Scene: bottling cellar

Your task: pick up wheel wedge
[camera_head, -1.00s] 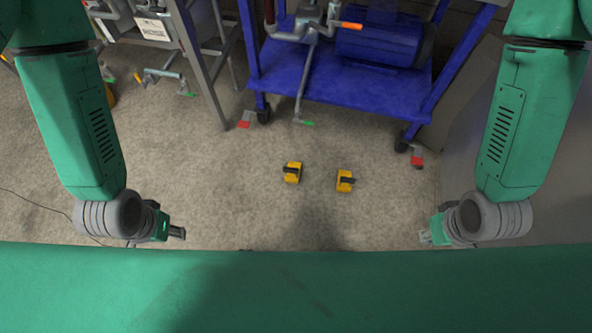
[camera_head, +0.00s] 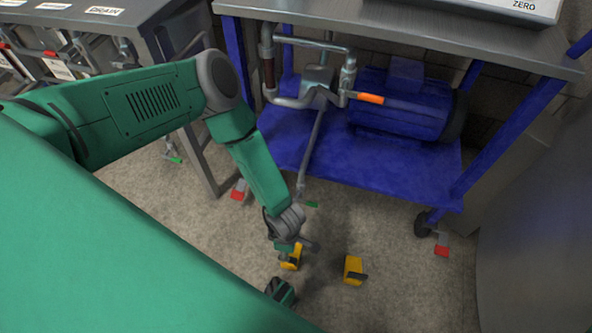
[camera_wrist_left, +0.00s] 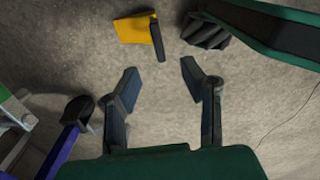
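The right wedge (camera_head: 353,267) stands clear. In the left wrist view, one wedge (camera_wrist_left: 133,28) lies ahead of my left gripper (camera_wrist_left: 160,72), a little left of centre; I cannot tell which one. The two fingers are apart and nothing is between them. My right gripper cannot be made out.
A blue cart (camera_head: 360,170) with a motor (camera_head: 400,104) and pipework stands behind the wedges. Its right caster (camera_head: 423,224) is near a red pedal (camera_head: 442,246). A grey tank (camera_head: 535,240) closes the right side. Floor right of the right wedge is clear.

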